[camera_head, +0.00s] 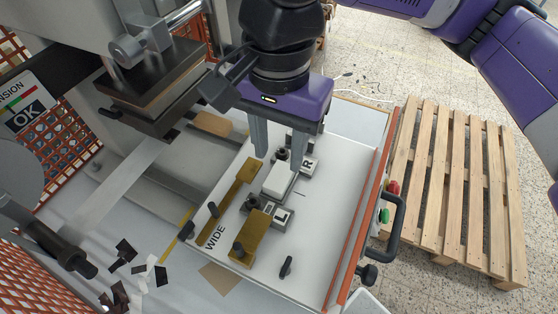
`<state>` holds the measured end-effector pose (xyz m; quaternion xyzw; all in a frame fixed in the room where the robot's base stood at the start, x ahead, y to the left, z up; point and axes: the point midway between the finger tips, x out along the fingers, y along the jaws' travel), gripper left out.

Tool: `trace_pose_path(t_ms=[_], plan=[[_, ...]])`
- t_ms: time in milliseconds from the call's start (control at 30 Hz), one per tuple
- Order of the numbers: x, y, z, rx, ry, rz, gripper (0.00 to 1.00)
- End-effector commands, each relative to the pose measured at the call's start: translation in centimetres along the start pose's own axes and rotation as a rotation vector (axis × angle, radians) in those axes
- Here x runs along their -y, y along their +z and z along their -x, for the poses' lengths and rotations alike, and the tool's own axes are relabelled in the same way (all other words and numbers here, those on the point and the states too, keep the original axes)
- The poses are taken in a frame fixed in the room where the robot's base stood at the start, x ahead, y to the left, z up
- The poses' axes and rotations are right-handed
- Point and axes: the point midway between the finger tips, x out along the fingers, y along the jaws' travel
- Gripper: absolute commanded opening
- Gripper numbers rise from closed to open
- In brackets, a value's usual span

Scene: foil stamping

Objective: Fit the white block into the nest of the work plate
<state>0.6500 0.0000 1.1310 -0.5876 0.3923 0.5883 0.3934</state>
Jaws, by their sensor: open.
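The white block (279,180) lies on the white work plate (329,205). It sits between a grey piece marked R (308,165) and a grey piece marked L (281,216), where the nest appears to be. I cannot tell whether it is fully seated or level. My gripper (279,160) is open and points down above the far end of the block, with its two fingers apart and nothing visible between them. The fingers partly hide the far end of the nest.
Brass bars (252,236) with dark knobs lie on the plate left of the block. A stamping head (150,90) overhangs at upper left. A black handle (390,228) and red rail edge the right side. The plate's right part is clear. A wooden pallet (455,190) lies beyond.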

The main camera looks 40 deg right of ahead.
Motion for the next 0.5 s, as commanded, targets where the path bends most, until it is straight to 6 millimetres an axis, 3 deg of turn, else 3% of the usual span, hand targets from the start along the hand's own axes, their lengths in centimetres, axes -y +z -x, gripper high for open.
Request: trace_pose_path(t_ms=[200, 500], plan=[[0.0, 0.0, 4.1, -0.003, -0.002, 0.001, 0.41], [0.0, 0.0, 6.2, 0.000, 0.000, 0.000, 0.41]])
